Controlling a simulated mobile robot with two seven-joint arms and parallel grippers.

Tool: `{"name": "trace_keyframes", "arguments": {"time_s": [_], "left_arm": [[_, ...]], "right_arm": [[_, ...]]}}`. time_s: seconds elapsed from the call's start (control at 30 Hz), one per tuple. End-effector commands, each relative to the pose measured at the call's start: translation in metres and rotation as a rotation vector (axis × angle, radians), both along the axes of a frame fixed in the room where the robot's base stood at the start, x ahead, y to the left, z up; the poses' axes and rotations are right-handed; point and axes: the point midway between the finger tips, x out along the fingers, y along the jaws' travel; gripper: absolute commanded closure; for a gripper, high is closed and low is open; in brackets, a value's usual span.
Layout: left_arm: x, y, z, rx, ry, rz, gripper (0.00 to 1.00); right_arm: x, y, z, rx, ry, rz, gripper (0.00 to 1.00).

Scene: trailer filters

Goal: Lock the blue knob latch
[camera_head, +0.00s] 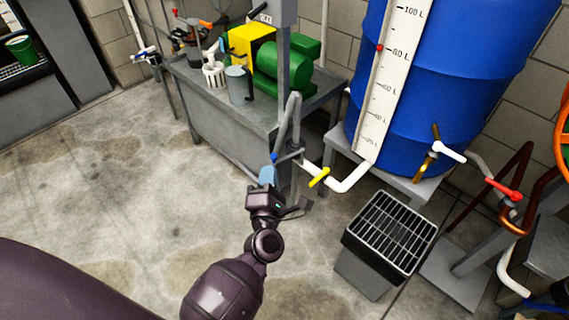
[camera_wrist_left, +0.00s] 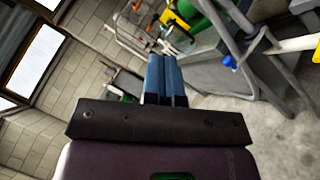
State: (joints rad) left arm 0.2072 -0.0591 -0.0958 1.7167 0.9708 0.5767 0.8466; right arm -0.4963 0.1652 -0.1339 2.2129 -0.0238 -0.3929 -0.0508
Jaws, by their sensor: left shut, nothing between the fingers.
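The blue knob (camera_head: 274,157) is small and sits on a grey metal post and pipe assembly (camera_head: 291,120) near the middle of the head view. In the left wrist view the blue knob (camera_wrist_left: 229,61) shows to the right of my fingers, on the grey bars. My left gripper (camera_head: 267,172) has blue fingers, which are shut and empty, just below the knob in the head view. In the left wrist view the shut fingertips (camera_wrist_left: 163,58) point away and are apart from the knob. My right gripper is not in view.
A grey workbench (camera_head: 205,105) with a green and yellow machine (camera_head: 265,55) stands behind the post. A blue tank (camera_head: 445,80) with white pipe and a yellow valve handle (camera_head: 319,178) is at right. A grated bin (camera_head: 390,230) stands below. The floor at left is clear.

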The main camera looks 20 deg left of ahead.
Motion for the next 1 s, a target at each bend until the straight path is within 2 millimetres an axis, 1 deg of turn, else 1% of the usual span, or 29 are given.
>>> {"name": "trace_keyframes", "arguments": {"time_s": [0.03,0.17,0.2,0.3,0.4,0.5,0.6,0.7,0.8,1.0], "left_arm": [[0.012,-0.004,-0.021,-0.134,-0.028,0.037,1.0],[0.039,-0.01,-0.046,-0.481,-0.139,0.151,1.0],[0.046,-0.013,-0.055,-0.583,-0.17,0.19,1.0],[0.061,-0.025,-0.079,-0.815,-0.236,0.292,1.0],[0.071,-0.038,-0.098,-0.999,-0.288,0.389,1.0],[0.077,-0.05,-0.112,-1.131,-0.324,0.467,1.0],[0.081,-0.059,-0.119,-1.209,-0.346,0.518,1.0],[0.083,-0.064,-0.121,-1.245,-0.358,0.543,1.0],[0.083,-0.064,-0.12,-1.255,-0.362,0.548,1.0],[0.083,-0.064,-0.119,-1.253,-0.362,0.545,1.0]], "right_arm": [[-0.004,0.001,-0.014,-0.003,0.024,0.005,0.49],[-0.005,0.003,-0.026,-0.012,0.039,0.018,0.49],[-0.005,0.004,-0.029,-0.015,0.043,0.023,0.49],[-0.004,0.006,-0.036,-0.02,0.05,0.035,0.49],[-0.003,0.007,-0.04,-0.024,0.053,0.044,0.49],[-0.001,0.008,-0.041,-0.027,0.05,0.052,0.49],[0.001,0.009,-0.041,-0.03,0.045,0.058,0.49],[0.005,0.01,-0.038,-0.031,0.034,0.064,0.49],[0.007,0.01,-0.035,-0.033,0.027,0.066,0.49],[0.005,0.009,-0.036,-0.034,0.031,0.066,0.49]]}}
